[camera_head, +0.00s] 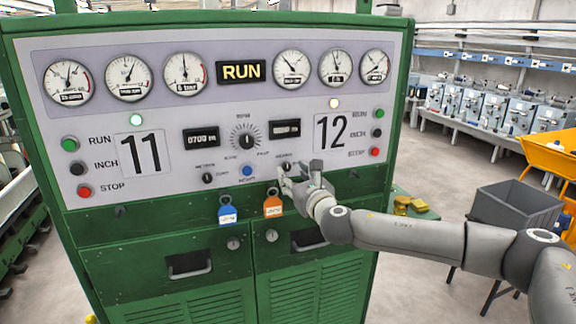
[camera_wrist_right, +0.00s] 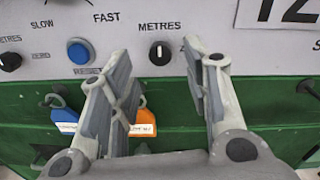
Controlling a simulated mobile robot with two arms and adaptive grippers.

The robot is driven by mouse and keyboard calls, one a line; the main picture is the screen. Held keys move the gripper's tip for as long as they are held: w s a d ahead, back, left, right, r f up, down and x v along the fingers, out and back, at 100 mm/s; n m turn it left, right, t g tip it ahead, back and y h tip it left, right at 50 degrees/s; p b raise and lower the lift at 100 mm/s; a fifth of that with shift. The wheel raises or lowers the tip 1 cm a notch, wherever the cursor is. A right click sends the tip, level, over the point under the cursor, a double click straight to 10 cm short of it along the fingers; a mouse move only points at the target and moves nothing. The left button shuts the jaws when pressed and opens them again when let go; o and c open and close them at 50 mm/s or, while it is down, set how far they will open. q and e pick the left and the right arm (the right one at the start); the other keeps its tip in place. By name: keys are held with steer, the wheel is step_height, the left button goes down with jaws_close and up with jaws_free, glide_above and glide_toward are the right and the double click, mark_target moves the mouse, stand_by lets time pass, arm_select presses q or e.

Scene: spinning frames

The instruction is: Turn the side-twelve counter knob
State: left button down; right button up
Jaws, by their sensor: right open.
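The side-twelve counter knob (camera_wrist_right: 160,53) is a small black knob with a white pointer, under the label METRES on the grey panel. In the head view the knob (camera_head: 286,167) shows just above my right gripper (camera_head: 298,178). My right gripper also shows in the wrist view (camera_wrist_right: 165,85). It is open and empty, with its fingers pointing at the panel. In the wrist view the knob appears in the gap between the two fingertips. I cannot tell how far the fingertips are from the panel. My left gripper is not in view.
The blue reset button (camera_wrist_right: 80,51) and the other counter knob (camera_head: 207,177) are to the left. A large dial (camera_head: 246,140) is above. A blue tag (camera_head: 228,211) and an orange tag (camera_head: 273,206) hang below on the green cabinet (camera_head: 130,250). A grey bin (camera_head: 505,210) stands at right.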

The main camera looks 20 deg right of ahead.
mark_target(288, 168)
steer(key=shift+w+a+p, duration=0.1)
steer(key=shift+w+p, duration=0.5)
steer(key=shift+w, duration=1.65)
jaws_close()
